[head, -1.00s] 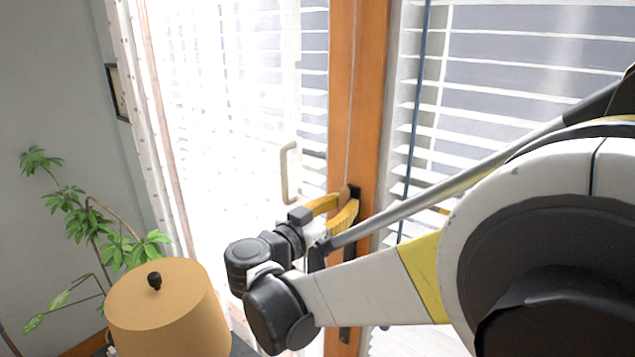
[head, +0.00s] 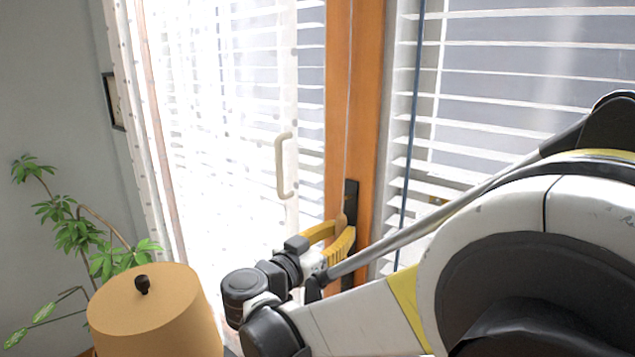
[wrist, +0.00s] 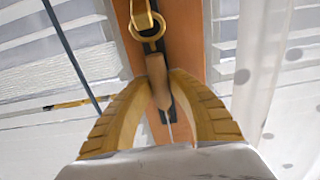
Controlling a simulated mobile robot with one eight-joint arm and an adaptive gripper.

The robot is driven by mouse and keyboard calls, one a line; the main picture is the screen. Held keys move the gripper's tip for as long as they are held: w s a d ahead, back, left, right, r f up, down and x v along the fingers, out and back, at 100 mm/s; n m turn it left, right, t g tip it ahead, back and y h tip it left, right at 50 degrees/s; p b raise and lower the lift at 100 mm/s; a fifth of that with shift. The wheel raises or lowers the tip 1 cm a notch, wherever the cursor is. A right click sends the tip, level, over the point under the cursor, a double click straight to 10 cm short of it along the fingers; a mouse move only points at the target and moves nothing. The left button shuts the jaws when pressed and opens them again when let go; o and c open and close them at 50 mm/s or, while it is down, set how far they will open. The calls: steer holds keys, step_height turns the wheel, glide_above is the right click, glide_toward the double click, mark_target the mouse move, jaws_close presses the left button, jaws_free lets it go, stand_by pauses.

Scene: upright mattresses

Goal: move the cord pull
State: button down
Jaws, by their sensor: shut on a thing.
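The cord pull (wrist: 158,85) is a small tan, wooden-looking piece on a thin cord. In the wrist view it sits between the two yellow fingertips of my gripper (wrist: 166,88), which are shut on it. The head view also shows the cord pull (head: 341,220) at the tips of my gripper (head: 341,232), in front of the orange wooden window post (head: 358,100). The cord runs straight up along the post. The fingers hide part of the pull.
A dark plate (head: 351,192) is on the post behind the pull; a brass ring (wrist: 145,25) shows close by. A pale handle (head: 281,165) is left of the post. Blinds (head: 500,60) and a dark blue cord (head: 411,130) are right. A tan lampshade (head: 150,315) and plant (head: 80,235) stand left.

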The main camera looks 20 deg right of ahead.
steer(key=shift+f, duration=0.35)
step_height(320, 180, down, 8)
steer(key=b, duration=0.7)
step_height(320, 180, down, 8)
steer(key=b, duration=0.6)
steer(key=shift+b, duration=0.4)
step_height(320, 180, down, 8)
steer(key=b, duration=0.7)
steer(key=shift+r, duration=0.1)
